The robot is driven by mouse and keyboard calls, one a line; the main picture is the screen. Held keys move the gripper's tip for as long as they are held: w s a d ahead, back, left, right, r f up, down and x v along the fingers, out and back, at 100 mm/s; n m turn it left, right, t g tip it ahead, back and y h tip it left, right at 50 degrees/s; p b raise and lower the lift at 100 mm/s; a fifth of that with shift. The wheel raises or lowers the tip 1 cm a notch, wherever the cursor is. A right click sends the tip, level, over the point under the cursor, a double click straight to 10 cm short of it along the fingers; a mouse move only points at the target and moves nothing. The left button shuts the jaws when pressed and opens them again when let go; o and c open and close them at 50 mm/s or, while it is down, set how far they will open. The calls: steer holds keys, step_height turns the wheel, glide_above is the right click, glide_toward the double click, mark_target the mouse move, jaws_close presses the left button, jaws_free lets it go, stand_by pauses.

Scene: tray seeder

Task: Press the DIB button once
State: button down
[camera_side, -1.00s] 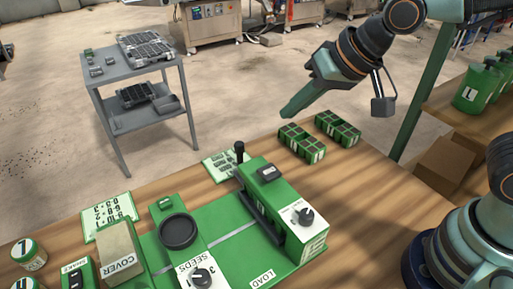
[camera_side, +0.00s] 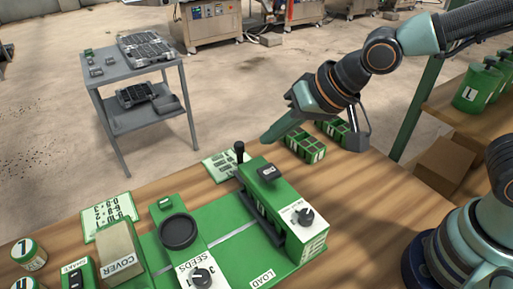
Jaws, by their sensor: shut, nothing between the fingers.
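The green seeder machine (camera_side: 295,220) stands on the wooden bench. My gripper (camera_side: 268,138) is shut and empty. Its green fingers point down and left, and their tips appear above and behind the black button in the picture, apart from it.
A black-knobbed lever (camera_side: 239,150) rises close left of the button. Green seed trays (camera_side: 305,148) lie behind the housing, partly under my gripper. A SEEDS dial (camera_side: 201,277), a round black cup (camera_side: 178,231) and a COVER block (camera_side: 118,252) stand to the left.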

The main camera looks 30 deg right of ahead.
mark_target(265, 171)
steer(key=shift+f, duration=2.7)
steer(key=shift+f, duration=0.15)
steer(key=shift+f, duration=0.3)
steer(key=shift+f, duration=0.8)
stand_by(1.0)
steer(key=shift+r, duration=1.25)
steer(key=shift+r, duration=0.1)
steer(key=shift+r, duration=2.4)
